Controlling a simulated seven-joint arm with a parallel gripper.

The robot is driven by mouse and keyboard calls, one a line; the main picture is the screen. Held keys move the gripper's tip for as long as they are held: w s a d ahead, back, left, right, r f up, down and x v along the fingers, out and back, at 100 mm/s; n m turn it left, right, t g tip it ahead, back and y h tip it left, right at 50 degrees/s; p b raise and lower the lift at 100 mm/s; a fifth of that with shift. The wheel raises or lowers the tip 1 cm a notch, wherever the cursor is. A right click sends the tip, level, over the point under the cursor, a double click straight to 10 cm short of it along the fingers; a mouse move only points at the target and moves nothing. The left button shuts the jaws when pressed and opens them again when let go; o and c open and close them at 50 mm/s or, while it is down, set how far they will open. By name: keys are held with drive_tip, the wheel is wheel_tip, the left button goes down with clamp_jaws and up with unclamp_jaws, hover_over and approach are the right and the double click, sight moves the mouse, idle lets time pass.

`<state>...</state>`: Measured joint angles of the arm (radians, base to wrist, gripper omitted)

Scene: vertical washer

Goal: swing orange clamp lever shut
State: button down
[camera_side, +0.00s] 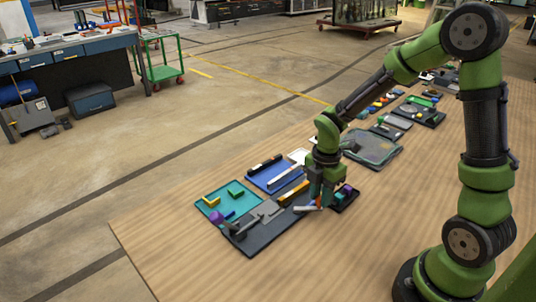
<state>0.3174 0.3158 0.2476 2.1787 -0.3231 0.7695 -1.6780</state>
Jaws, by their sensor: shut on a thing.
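My gripper (319,204) points down over the right end of the dark grey board (262,240). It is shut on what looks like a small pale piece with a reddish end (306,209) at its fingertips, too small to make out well. An orange bar (292,194), which may be the clamp lever, lies just left of the gripper, behind the board. Whether it touches the gripper cannot be told.
A small black tray (351,201) is close right of the gripper. More trays (372,160) lie farther back. The table front is clear.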

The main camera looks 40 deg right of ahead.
drive_tip(key=c, duration=0.9)
unclamp_jaws()
wheel_tip(320, 180, up, 17)
drive_tip(key=s+a+r+m+t, duration=0.1)
drive_tip(key=s+a+m+t, duration=0.1)
drive_tip(key=m, duration=0.5)
drive_tip(key=s+a+r+m+t+y, duration=0.1)
drive_tip(key=s+a+m+t, duration=0.1)
drive_tip(key=s+m, duration=0.2)
drive_tip(key=s+a+r+m+t+y, duration=0.1)
drive_tip(key=s+a+m+t, duration=0.1)
drive_tip(key=m, duration=0.8)
drive_tip(key=shift+s+a+t, duration=0.2)
drive_tip(key=shift+s+t, duration=0.4)
drive_tip(key=shift+s, duration=0.05)
